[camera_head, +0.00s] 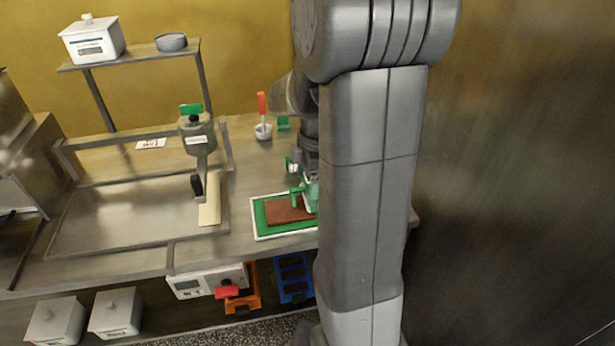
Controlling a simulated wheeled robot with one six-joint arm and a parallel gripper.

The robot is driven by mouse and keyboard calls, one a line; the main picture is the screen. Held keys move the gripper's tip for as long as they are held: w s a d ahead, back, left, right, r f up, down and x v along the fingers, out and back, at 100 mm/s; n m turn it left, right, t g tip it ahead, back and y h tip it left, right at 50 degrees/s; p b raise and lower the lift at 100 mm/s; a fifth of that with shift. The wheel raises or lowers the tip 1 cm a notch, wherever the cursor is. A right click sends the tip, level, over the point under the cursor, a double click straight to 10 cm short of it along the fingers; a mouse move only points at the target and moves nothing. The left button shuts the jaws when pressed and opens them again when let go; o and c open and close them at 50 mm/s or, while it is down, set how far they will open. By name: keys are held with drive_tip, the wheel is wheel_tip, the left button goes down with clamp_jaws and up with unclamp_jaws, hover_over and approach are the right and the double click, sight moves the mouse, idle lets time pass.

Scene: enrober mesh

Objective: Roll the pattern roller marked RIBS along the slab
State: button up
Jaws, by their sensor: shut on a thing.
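The brown slab (285,211) lies on a green mat (262,226) with a white border, at the front right of the steel worktop. My gripper (307,178) points down just over the slab's back right part, partly hidden behind my arm. It is shut on a green tool, seemingly the pattern roller (297,192), at the slab. The RIBS mark cannot be read, and I cannot tell whether the roller touches the slab. The slab's right end is hidden by my arm.
A small bowl with a red-handled tool (263,131) and a green block (283,123) stand behind the slab. A framed steel tray (130,215) fills the left. Orange (242,293) and blue racks (292,277) hang below.

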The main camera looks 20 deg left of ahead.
sight(296, 189)
drive_tip(key=shift+s+a+f, duration=0.1)
drive_tip(key=shift+s+a, duration=0.25)
drive_tip(key=shift+a, duration=0.2)
drive_tip(key=shift+s+a+f, duration=0.1)
drive_tip(key=shift+s+a, duration=0.25)
drive_tip(key=shift+a, duration=0.2)
drive_tip(key=shift+s+a+f, duration=0.1)
drive_tip(key=shift+s+a, duration=0.6)
drive_tip(key=shift+a, duration=0.4)
drive_tip(key=shift+s+a+r, duration=0.1)
drive_tip(key=shift+s+a, duration=0.55)
drive_tip(key=shift+a, duration=0.5)
drive_tip(key=shift+s+a+f, duration=0.1)
drive_tip(key=shift+s+a, duration=0.6)
drive_tip(key=shift+a, duration=0.4)
drive_tip(key=shift+f, duration=0.4)
drive_tip(key=shift+w+d+b, duration=0.1)
drive_tip(key=shift+w+d, duration=0.55)
drive_tip(key=shift+d, duration=0.45)
drive_tip(key=shift+w+d+b, duration=0.1)
drive_tip(key=shift+w+d, duration=0.6)
drive_tip(key=shift+d, duration=0.45)
drive_tip(key=shift+w+d+b, duration=0.1)
drive_tip(key=shift+w+d, duration=0.55)
drive_tip(key=shift+d, duration=0.45)
